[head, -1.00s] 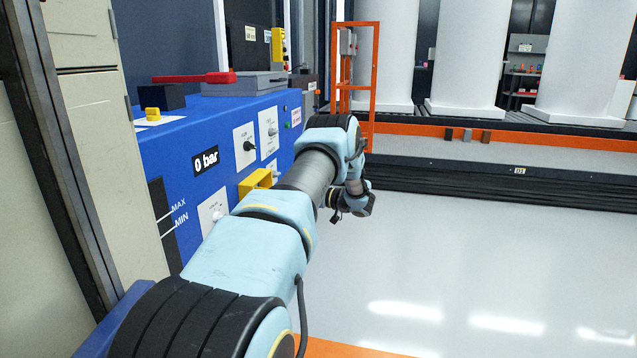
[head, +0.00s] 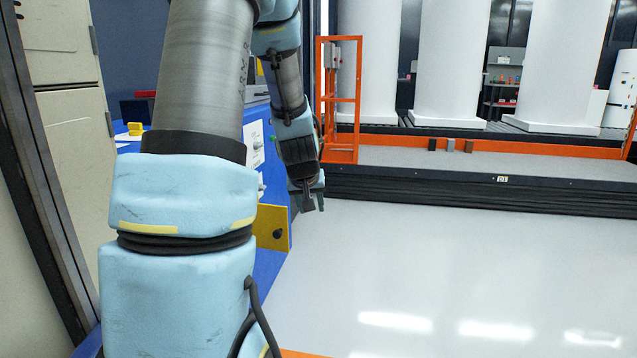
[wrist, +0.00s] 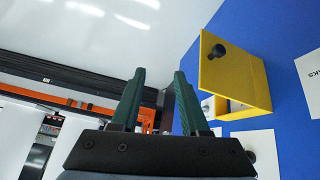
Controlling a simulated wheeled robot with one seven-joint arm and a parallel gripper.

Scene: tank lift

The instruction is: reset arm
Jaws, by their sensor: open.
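My arm stands raised in the left half of the head view, and its forearm bends down to my gripper (head: 311,200). The gripper points downward above the floor, to the right of the blue machine (head: 271,262). In the wrist view the two dark green fingers of my gripper (wrist: 157,100) are apart with nothing between them. A yellow box with an open flap (wrist: 233,75) on the blue panel is right of the fingers in that view, apart from them. The flap, with its black knob, also shows in the head view (head: 272,222).
My arm hides much of the blue panel. An orange frame (head: 338,100) stands behind the gripper. White columns (head: 446,60) rise behind a low platform with a black front (head: 450,192). A cabinet (head: 60,125) is close at left. The floor (head: 430,260) at right is clear.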

